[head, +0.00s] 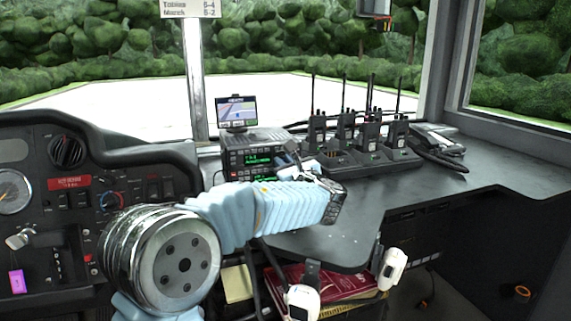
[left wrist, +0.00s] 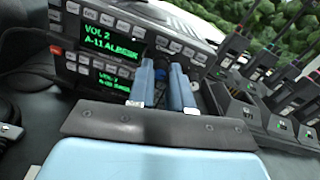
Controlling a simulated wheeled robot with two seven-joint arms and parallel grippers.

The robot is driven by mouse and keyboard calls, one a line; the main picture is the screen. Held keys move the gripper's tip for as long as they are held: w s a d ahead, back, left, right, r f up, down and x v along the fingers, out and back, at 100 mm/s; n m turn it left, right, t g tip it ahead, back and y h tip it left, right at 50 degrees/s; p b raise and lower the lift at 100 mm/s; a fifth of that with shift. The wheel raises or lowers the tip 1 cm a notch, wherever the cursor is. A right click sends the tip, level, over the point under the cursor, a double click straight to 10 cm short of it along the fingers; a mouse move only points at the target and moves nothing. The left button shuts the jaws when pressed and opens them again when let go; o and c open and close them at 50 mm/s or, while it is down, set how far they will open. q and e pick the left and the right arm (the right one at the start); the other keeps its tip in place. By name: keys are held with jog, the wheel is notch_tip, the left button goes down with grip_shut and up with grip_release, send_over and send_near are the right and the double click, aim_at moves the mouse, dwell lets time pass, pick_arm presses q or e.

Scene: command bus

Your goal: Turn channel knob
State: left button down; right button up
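A black two-way radio unit stands on the dash, its two stacked faces (head: 250,157) lit with green text. In the left wrist view its upper display (left wrist: 110,42) reads "VOL 2" and "A-11" with a partly readable name. My left gripper (head: 290,160) reaches the right end of the radio's face. In the left wrist view the two blue fingers of the left gripper (left wrist: 162,85) are a narrow gap apart. A dark, bluish knob (left wrist: 159,67) shows partly between them; I cannot tell whether they touch it.
A small navigation screen (head: 237,111) stands on the radio. Several handheld radios with upright antennas stand in a charger (head: 365,163) close right of my left gripper. A black handset (head: 438,138) lies further right. The desk top (head: 480,178) at the right is clear.

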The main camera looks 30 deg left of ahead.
pick_arm(q)
jog(key=shift+f, duration=0.1)
pick_arm(e)
jog(key=shift+f, duration=0.15)
pick_arm(q)
jog(key=shift+n+b, duration=0.4)
jog(key=shift+b, duration=0.2)
jog(key=n+b, duration=0.5)
jog(key=b, duration=0.1)
jog(key=shift+f, duration=0.2)
jog(key=shift+r+n+b, duration=0.2)
jog(key=shift+n+b, duration=1.1)
jog(key=shift+n, duration=0.2)
pick_arm(e)
notch_tip(320, 180, down, 9)
jog(key=d, duration=0.1)
jog(key=shift+w+d, duration=0.35)
jog(key=shift+f, duration=0.15)
pick_arm(q)
jog(key=c, duration=1.3)
grip_release()
jog(key=shift+r, duration=0.1)
